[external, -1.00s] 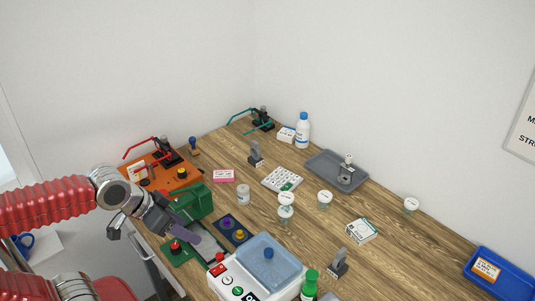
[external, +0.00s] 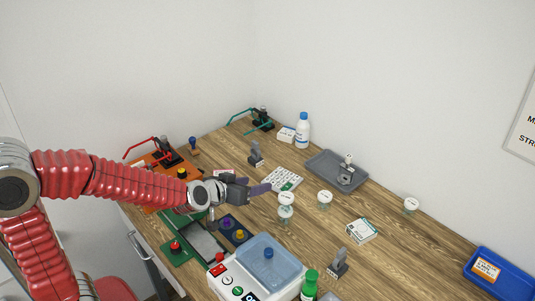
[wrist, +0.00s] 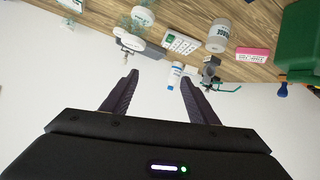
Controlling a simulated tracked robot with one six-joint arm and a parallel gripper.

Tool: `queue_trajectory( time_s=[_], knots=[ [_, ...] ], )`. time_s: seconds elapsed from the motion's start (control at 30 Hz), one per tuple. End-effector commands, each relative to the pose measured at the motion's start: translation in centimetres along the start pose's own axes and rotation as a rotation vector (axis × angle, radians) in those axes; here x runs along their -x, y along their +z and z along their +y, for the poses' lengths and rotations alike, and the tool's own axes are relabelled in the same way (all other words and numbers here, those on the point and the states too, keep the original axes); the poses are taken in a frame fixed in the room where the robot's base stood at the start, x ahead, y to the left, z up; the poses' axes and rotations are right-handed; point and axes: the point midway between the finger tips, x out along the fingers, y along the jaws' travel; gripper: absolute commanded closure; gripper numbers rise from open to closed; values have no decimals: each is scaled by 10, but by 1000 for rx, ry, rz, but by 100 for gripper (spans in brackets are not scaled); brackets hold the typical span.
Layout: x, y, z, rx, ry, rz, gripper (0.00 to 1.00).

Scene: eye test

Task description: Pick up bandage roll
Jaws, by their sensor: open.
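The bandage roll (wrist: 218,36) is a small white and grey cylinder with dark print. In the wrist view it stands on the wooden table near the top, to the right of and beyond my fingertips. In the external view my gripper (external: 266,187) extends over the table and hides the roll. My gripper also shows in the wrist view (wrist: 158,82), with two dark purple fingers spread apart and nothing between them. The fingers are apart from the roll.
A pill organizer (external: 283,179), white-lidded jars (external: 286,199) and a grey tray (external: 338,171) lie right of my gripper. A pink box (wrist: 253,55) and green case (wrist: 298,40) are near the roll. A white device with a blue lid (external: 268,262) stands at the front.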

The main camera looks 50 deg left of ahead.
Motion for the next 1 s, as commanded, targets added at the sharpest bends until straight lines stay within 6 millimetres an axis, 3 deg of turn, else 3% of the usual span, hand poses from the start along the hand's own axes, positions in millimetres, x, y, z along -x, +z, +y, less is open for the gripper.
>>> queue_trajectory(
  time_s=[0.2,0.43,1.0],
  knots=[
    [-37,9,-40,11,-190,78,46],
    [-53,20,-79,-4,-369,130,46],
    [-57,27,-88,-10,-404,139,46]
  ],
)
